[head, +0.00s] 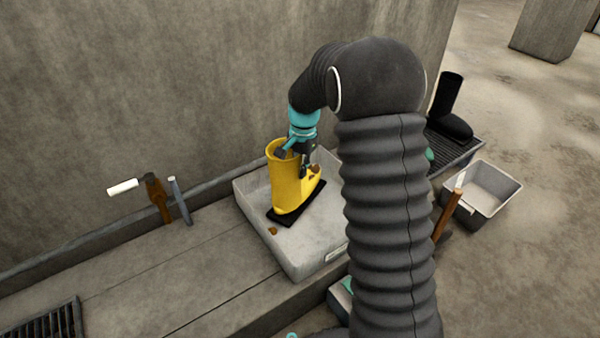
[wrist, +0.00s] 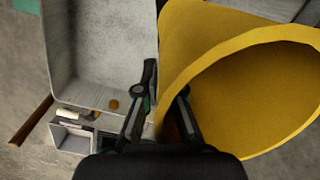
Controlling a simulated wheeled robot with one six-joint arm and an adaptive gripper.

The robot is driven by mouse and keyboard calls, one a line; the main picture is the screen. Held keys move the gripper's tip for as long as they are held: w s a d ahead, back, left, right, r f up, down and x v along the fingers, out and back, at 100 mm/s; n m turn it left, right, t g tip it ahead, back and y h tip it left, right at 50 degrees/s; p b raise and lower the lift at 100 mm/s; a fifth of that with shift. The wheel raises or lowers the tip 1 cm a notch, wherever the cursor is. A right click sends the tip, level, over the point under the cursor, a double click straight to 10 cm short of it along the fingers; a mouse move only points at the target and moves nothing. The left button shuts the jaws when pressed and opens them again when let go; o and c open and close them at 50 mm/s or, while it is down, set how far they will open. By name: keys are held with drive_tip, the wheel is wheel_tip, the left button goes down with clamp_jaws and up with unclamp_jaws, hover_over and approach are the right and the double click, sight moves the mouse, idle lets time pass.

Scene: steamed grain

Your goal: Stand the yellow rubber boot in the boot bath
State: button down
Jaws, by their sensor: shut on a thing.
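My gripper (head: 294,154) is shut on the boot's top rim from above. In the wrist view the boot's open top (wrist: 235,80) fills the right side. My fingers (wrist: 163,98) straddle its near wall, one inside and one outside. The bath's floor and wall (wrist: 95,50) show at left. My arm hides part of the bath's right side in the head view.
A brush (head: 155,195) and a grey tool (head: 179,200) lean by the wall at left. A black grate (head: 45,322) lies at lower left. A black boot (head: 450,110) stands on a rack at right, near a grey bin (head: 482,190).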

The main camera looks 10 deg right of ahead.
drive_tip(key=shift+f, duration=0.35)
drive_tip(key=c, duration=1.3)
unclamp_jaws()
wheel_tip(320, 180, up, 12)
drive_tip(key=p, duration=0.2)
drive_tip(key=s+d+r+n+t, duration=0.1)
drive_tip(key=s+r+n, duration=0.1)
drive_tip(key=s+r, duration=0.4)
drive_tip(key=s+r+n+t, duration=0.2)
drive_tip(key=s+r, duration=0.2)
drive_tip(key=s, duration=0.5)
drive_tip(key=s+n+t, duration=0.1)
drive_tip(key=s, duration=0.5)
drive_tip(key=s+f+n+t, duration=0.1)
drive_tip(key=s+n, duration=0.1)
drive_tip(key=s, duration=0.4)
drive_tip(key=s+f+n+t, duration=0.1)
drive_tip(key=s+n, duration=0.1)
drive_tip(key=s, duration=0.4)
drive_tip(key=shift+d+h, duration=0.2)
drive_tip(key=shift+h, duration=0.2)
